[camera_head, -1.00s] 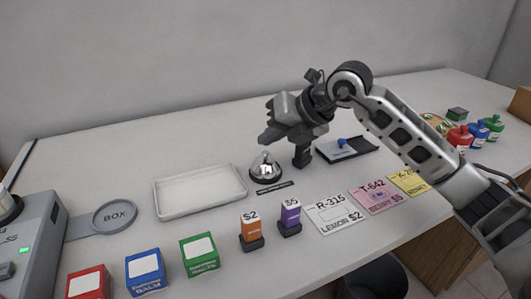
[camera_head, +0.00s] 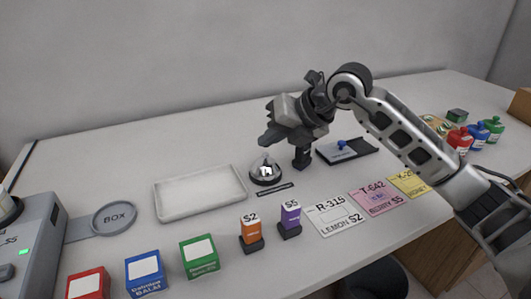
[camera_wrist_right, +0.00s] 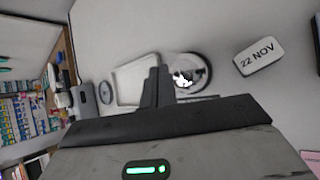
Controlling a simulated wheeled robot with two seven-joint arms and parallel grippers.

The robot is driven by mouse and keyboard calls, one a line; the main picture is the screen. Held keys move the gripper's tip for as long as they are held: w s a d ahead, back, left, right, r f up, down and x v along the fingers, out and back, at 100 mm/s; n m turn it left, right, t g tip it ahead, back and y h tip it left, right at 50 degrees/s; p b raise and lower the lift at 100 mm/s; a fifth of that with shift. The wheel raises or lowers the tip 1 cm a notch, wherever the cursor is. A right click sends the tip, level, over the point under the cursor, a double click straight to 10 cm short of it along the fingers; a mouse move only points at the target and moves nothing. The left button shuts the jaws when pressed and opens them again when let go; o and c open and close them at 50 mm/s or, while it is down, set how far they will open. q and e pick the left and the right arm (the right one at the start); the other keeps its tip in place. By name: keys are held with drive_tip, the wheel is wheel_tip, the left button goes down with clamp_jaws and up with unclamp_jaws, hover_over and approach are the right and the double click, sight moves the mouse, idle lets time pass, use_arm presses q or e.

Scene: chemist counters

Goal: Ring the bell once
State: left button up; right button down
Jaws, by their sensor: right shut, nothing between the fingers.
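The bell (camera_head: 265,172) is a shiny silver dome on a dark round base, standing upright on the counter behind a small black label strip. My right gripper (camera_head: 267,137) is shut and empty, above the bell and apart from it in the head view. In the right wrist view the bell (camera_wrist_right: 190,76) shows just right of my shut fingers (camera_wrist_right: 158,84), which overlap its left edge. I cannot tell the exact height of the fingertips over the dome. My left gripper is not in view.
An empty white tray (camera_head: 161,209) lies left of the bell. A black stamp (camera_head: 301,158) and a dark pad with a blue knob (camera_head: 342,143) stand to its right. Coloured boxes (camera_head: 199,256), two price tags (camera_head: 290,219) and prescription cards (camera_head: 334,216) line the front.

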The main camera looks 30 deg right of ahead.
idle(0.5)
drive_tip(key=shift+f, duration=0.1)
drive_tip(key=shift+f+b, duration=0.35)
drive_tip(key=shift+f+b, duration=0.45)
drive_tip(key=shift+f, duration=0.05)
idle(0.7)
drive_tip(key=shift+r, duration=0.15)
drive_tip(key=shift+r+p, duration=0.75)
drive_tip(key=shift+r, duration=0.05)
wheel_tip(320, 180, up, 5)
drive_tip(key=p, duration=0.3)
drive_tip(key=shift+p, duration=0.4)
